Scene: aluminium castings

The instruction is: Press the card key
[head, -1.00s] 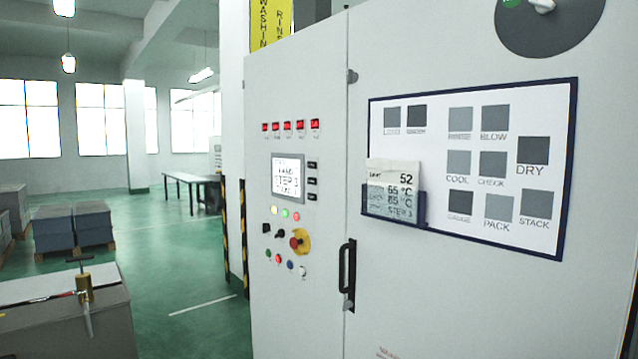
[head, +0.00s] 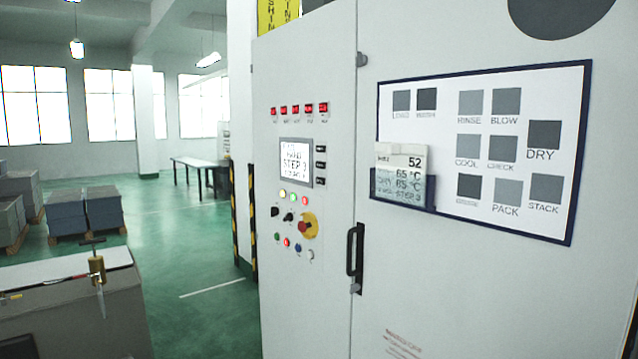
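A tall pale grey cabinet (head: 305,60) fills the middle and right of the head view. Its screen (head: 295,157) is lit and shows text that seems to include "STEP 3". Three small black keys (head: 320,165) stand in a column right of the screen. Their labels are too small to read, so I cannot tell which is the card key. A printed card (head: 402,162) with "52" and two "65 °C" lines sits in a dark blue holder (head: 431,196) on the door. My gripper is not in view.
Red displays (head: 297,110) sit above the screen; lamps, knobs and a red-on-yellow stop button (head: 306,226) sit below. A black handle (head: 355,251) juts from the door. A grey block with a brass fitting (head: 97,268) stands lower left. Green floor (head: 200,255) is open between.

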